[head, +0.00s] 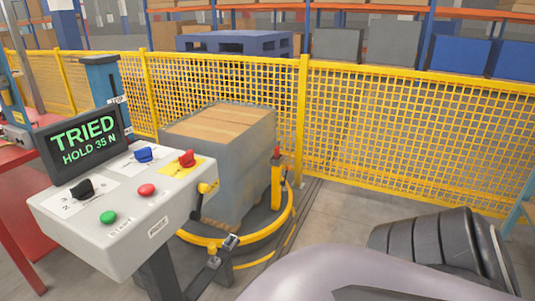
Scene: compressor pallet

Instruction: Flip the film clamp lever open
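A wrapped pallet load of boxes (240,138) stands on a round turntable with a yellow ring (262,247). A yellow post with a red top (277,182) stands upright at the load's right side. A small grey metal piece with a dark arm (229,243) sits at the ring's near edge. I cannot tell for certain which of these parts is the film clamp lever, nor whether it is open or shut. Neither of my grippers is in view; only a part of my own arm fills the bottom right.
A control console (120,235) with knobs and buttons stands at the left front. Its screen (83,142) reads "TRIED HOLD 35 N". Yellow mesh fencing (400,130) runs behind the turntable. A red table (20,215) is at far left. Floor is clear right of the turntable.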

